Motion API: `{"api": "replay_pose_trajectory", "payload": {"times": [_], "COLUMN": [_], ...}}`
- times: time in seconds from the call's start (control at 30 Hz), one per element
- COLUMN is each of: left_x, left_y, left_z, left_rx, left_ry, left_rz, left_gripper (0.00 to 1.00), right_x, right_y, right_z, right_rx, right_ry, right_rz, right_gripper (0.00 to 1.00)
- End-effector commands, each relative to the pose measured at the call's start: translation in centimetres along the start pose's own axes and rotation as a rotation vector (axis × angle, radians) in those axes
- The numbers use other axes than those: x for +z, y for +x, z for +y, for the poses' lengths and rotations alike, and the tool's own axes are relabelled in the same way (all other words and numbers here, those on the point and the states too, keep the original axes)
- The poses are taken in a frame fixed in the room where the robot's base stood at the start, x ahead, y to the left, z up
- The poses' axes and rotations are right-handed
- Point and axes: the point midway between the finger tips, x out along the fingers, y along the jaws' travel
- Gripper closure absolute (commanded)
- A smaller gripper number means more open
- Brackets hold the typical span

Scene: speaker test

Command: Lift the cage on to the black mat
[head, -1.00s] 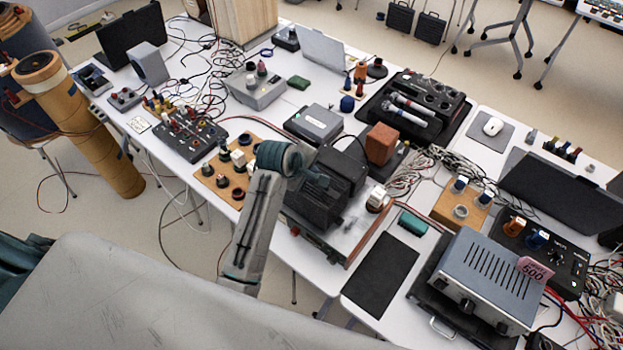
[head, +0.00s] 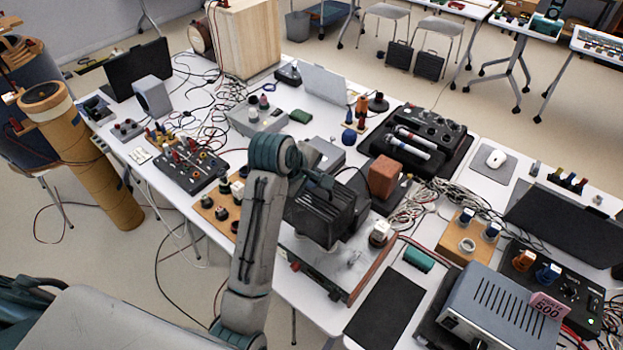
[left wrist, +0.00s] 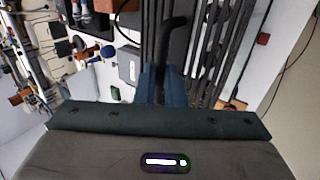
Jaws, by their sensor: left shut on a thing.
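The cage (head: 322,214), a black slatted box, is over the metal-topped chassis with wooden sides (head: 338,268). It looks slightly raised, but its underside is hidden. My left gripper (head: 318,180) is shut on the cage from above. In the left wrist view, the blue fingers (left wrist: 162,84) close at the curved black handle (left wrist: 174,36), beside the cage's dark bars (left wrist: 208,55). The black mat (head: 385,308) lies flat and bare at the table's front edge, right of the chassis. My right gripper is not in view.
A grey-blue metal amplifier (head: 495,308) stands right of the mat. A green cylinder (head: 418,259) lies behind the mat. A brown block (head: 384,175) and a white-topped knob (head: 379,233) stand close to the cage. Loose cables (head: 425,200) lie behind.

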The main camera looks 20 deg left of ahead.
Motion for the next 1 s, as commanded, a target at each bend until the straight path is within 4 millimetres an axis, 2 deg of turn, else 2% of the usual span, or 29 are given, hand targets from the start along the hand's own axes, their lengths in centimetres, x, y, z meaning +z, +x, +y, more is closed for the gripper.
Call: {"api": "replay_pose_trajectory", "payload": {"times": [0.4, 0.6, 1.0], "left_x": [0.0, 0.0, 0.0], "left_y": [-1.9, -2.8, -2.9], "left_z": [1.2, 1.9, 1.9], "left_rx": [0.001, 0.003, 0.001], "left_ry": [0.0, 0.0, 0.0], "left_rz": [0.0, 0.001, 0.0], "left_gripper": [1.0, 1.0, 1.0], "right_x": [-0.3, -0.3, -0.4], "right_y": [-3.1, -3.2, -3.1], "right_z": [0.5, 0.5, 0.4], "right_rx": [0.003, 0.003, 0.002], "right_ry": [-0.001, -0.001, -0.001], "right_rz": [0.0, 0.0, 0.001], "right_gripper": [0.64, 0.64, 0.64]}}
